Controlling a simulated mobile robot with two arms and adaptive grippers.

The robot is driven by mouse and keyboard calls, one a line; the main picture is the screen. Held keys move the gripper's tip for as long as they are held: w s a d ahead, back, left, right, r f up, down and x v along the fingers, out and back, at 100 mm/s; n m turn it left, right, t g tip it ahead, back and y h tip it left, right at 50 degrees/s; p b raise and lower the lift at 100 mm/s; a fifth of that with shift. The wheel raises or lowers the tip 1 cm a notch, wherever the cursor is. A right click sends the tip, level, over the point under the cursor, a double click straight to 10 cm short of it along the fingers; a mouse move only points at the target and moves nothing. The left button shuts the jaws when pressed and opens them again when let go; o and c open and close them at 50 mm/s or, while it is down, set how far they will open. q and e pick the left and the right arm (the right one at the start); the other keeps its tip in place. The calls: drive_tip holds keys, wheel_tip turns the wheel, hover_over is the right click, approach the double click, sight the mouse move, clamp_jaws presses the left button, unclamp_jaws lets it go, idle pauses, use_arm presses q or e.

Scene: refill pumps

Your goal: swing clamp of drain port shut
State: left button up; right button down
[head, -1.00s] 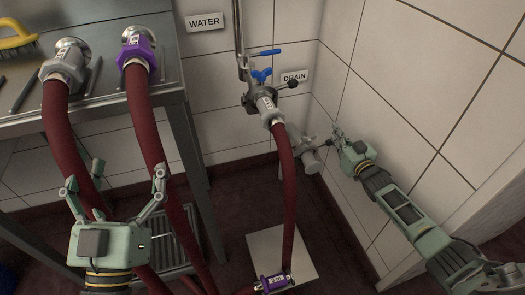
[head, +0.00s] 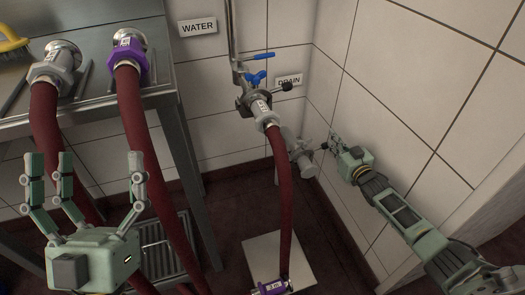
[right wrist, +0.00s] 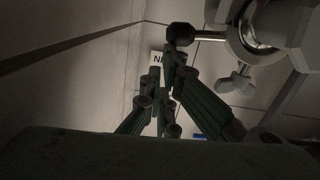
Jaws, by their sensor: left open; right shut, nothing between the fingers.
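The drain port (head: 302,160) is a grey fitting low on the back wall near the corner, below the DRAIN label (head: 289,81). Its clamp has a lever with a black knob (head: 324,146). In the right wrist view, the black knob (right wrist: 180,35), metal rod and part of the clamp (right wrist: 250,35) show at upper right, with a wing nut (right wrist: 235,82). My right gripper (head: 335,139) is shut and empty, just right of the knob. Its fingers (right wrist: 165,78) point toward the knob; contact is unclear. My left gripper (head: 88,165) is open and empty, in front of the hoses.
A red hose (head: 281,190) hangs from the valve fitting (head: 260,104) left of the drain port, its purple-collared end (head: 271,287) by a pale floor plate (head: 262,250). A steel table (head: 90,100) with two hose fittings stands left. The tiled wall (head: 410,100) is close on the right.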

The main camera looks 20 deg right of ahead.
use_arm(q)
drive_tip(key=w+f+g+y+p, duration=0.4)
drive_tip(key=f+g, duration=0.5)
drive_tip(key=f, duration=0.6)
drive_tip(key=s+a+f+g+y+p, duration=0.2)
drive_tip(key=s+a+f+g, duration=0.3)
drive_tip(key=s+f+g, duration=0.6)
wheel_tip(320, 180, down, 5)
drive_tip(key=shift+s+a+r+n+y+p, duration=0.2)
drive_tip(key=shift+s+n+y+p, duration=0.15)
drive_tip(key=shift+s+p, duration=0.4)
use_arm(e)
drive_tip(key=s+r, duration=0.4)
drive_tip(key=s, duration=0.6)
drive_tip(key=shift+s+d+r, duration=0.2)
drive_tip(key=shift+s+d, duration=0.05)
drive_tip(key=shift+s, duration=0.15)
